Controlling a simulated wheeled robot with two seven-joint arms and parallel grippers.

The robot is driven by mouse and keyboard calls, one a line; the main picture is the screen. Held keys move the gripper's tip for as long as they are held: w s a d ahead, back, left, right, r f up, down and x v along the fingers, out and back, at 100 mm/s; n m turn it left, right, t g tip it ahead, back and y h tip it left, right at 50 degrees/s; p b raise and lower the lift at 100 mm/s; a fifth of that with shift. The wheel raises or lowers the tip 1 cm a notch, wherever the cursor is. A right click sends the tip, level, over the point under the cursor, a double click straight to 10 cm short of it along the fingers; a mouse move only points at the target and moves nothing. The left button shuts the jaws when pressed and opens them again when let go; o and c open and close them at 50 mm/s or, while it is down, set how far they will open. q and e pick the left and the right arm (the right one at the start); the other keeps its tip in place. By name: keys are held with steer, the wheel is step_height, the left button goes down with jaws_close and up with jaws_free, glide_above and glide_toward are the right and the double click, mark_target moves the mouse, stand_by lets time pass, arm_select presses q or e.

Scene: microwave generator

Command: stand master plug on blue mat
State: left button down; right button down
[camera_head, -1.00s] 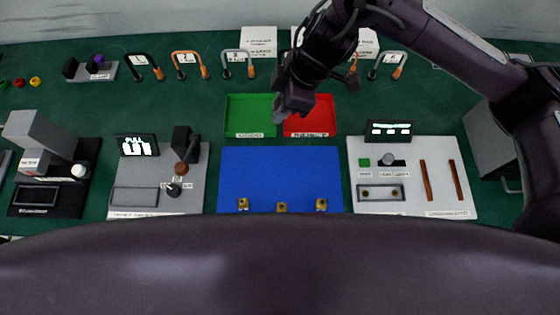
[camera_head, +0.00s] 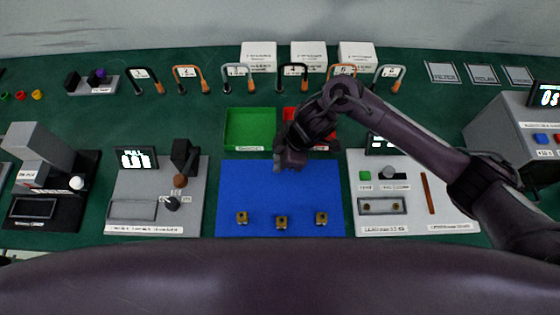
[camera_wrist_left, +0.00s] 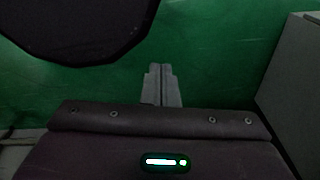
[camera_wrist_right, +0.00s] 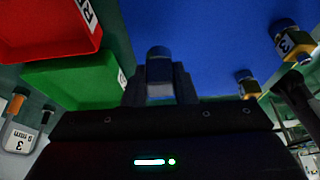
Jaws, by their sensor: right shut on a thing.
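The blue mat (camera_head: 280,190) lies in the middle of the table, with three small brass-coloured pieces (camera_head: 281,222) along its front edge. My right gripper (camera_head: 289,162) is over the mat's back edge. In the right wrist view its fingers (camera_wrist_right: 160,82) are shut on a short dark cylinder with a bluish-grey band, which I take to be the master plug (camera_wrist_right: 158,62). Its lower end shows against the blue mat; I cannot tell whether it touches. My left gripper (camera_wrist_left: 162,85) shows only in the left wrist view, its fingers together and empty over green surface.
A green tray (camera_head: 249,128) and a red tray (camera_head: 289,114), partly hidden by my right arm, stand behind the mat. A grey station (camera_head: 150,215) is left of the mat and a white panel (camera_head: 400,222) right of it. The mat's middle is clear.

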steer(key=shift+f, duration=1.25)
steer(key=c, duration=1.2)
jaws_free()
steer(key=shift+f, duration=0.15)
steer(key=shift+r, duration=0.25)
steer(key=v, duration=1.1)
steer(key=shift+d+r, duration=0.25)
steer(key=shift+r, duration=0.1)
